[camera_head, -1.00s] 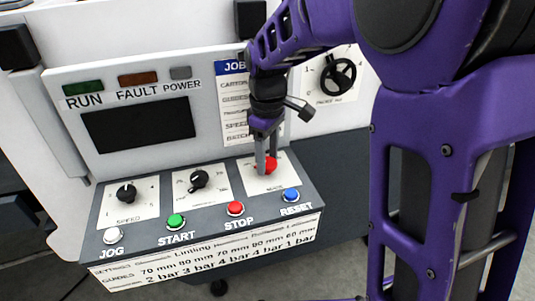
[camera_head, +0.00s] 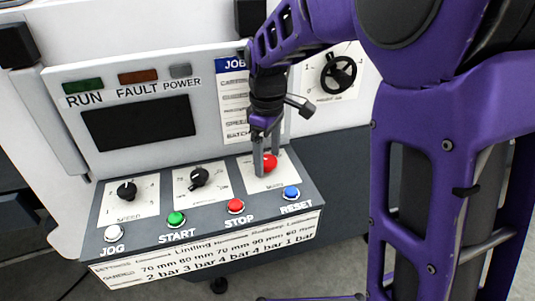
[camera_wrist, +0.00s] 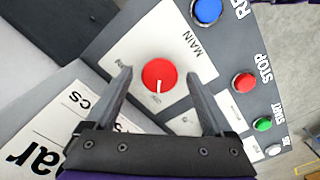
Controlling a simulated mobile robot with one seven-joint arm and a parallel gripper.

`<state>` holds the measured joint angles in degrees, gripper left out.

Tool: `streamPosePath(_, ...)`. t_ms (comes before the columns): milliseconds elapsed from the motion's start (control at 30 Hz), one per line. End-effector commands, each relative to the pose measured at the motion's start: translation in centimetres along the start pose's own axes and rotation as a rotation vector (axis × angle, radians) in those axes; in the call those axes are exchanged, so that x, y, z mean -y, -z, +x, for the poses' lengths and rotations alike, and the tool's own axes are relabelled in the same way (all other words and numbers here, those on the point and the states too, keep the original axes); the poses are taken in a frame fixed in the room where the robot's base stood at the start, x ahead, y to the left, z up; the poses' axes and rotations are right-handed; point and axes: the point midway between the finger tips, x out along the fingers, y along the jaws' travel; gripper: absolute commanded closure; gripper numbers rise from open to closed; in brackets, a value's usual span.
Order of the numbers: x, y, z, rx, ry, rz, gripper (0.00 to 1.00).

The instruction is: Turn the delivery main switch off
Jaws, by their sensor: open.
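The main switch is a round red knob (camera_wrist: 159,75) with a white pointer line, on a white plate marked MAIN (camera_wrist: 200,45) in the wrist view. In the head view the red knob (camera_head: 270,163) shows at the right of the sloped control panel, partly behind my fingers. My gripper (camera_head: 267,168) is open and points down at the knob, with one finger on each side. In the wrist view the fingertips of my gripper (camera_wrist: 157,85) stand apart from the knob, with a gap on both sides. The pointer aims toward my gripper's palm. The plate's position labels are mostly unreadable.
Near the knob are a blue RESET button (camera_head: 291,193), a red STOP button (camera_head: 235,206), a green START button (camera_head: 176,219) and a white JOG button (camera_head: 113,233). Two black dials (camera_head: 199,177) sit to the left. A job card (camera_head: 234,105) stands upright behind. A black handwheel (camera_head: 339,74) is at the upper right.

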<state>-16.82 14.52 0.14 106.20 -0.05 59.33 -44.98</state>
Motion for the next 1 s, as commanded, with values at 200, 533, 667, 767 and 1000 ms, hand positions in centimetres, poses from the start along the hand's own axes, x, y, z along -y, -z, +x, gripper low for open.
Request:
streamPosePath(200,0.0,0.0,-0.7,-0.001,-0.001,0.001,0.13)
streamPosePath(533,-0.1,0.1,-7.7,-0.004,-0.004,0.001,0.13)
streamPosePath(667,-0.1,0.1,-10.9,-0.004,-0.004,0.001,0.13)
streamPosePath(767,-0.1,0.1,-13.2,-0.003,-0.003,0.001,0.13)
streamPosePath(1000,0.0,0.0,-16.6,-0.001,-0.001,0.000,0.13)
